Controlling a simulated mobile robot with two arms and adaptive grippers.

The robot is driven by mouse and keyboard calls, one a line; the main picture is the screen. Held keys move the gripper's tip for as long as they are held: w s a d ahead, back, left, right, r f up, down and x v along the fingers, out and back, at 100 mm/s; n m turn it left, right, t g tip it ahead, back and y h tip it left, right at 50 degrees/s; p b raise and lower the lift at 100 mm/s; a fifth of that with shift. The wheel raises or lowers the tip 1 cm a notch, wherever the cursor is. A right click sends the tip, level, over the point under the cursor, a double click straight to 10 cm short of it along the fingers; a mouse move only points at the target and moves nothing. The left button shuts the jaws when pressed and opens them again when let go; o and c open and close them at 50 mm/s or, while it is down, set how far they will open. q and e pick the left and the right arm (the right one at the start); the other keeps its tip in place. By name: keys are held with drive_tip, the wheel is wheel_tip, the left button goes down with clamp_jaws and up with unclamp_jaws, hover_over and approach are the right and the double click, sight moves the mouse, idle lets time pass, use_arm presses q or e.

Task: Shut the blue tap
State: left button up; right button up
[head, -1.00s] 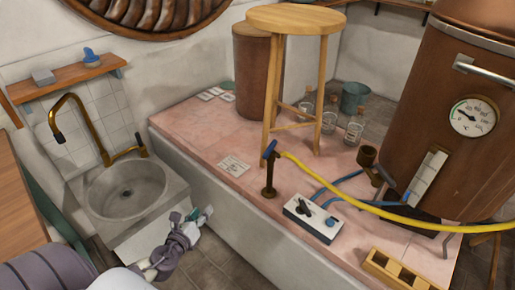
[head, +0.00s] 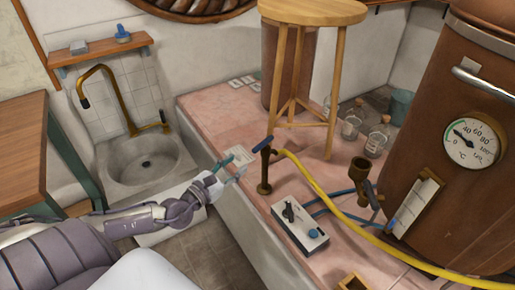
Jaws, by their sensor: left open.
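The blue tap is a short brass standpipe (head: 265,174) with a blue lever handle (head: 262,144) on top, upright on the pink tiled platform in the head view. A yellow hose (head: 325,193) runs from its upper part to the right. The lever slants, its right end higher in the picture. My left gripper (head: 235,165) is open and empty, just left of the standpipe in the picture, with a small visible gap between its fingertips and the tap. Its depth relative to the tap is hard to tell. My right gripper is out of view.
A wooden stool (head: 312,14) stands on the platform (head: 215,108) behind the tap. A white control box (head: 300,228) with a blue knob lies in front of it. A copper boiler (head: 440,150) fills the right. A sink (head: 145,160) is at left, with floor between.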

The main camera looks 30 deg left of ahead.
sight(257, 146)
use_arm(q)
drive_tip(key=w, duration=0.6)
drive_tip(key=w+d, duration=0.1)
drive_tip(key=w, duration=0.1)
drive_tip(key=shift+w, duration=0.4)
drive_tip(key=shift+w+d, duration=0.15)
drive_tip(key=shift+w, duration=0.55)
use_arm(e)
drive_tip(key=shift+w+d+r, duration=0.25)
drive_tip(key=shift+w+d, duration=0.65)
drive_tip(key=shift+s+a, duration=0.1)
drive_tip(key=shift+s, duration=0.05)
use_arm(q)
clamp_jaws()
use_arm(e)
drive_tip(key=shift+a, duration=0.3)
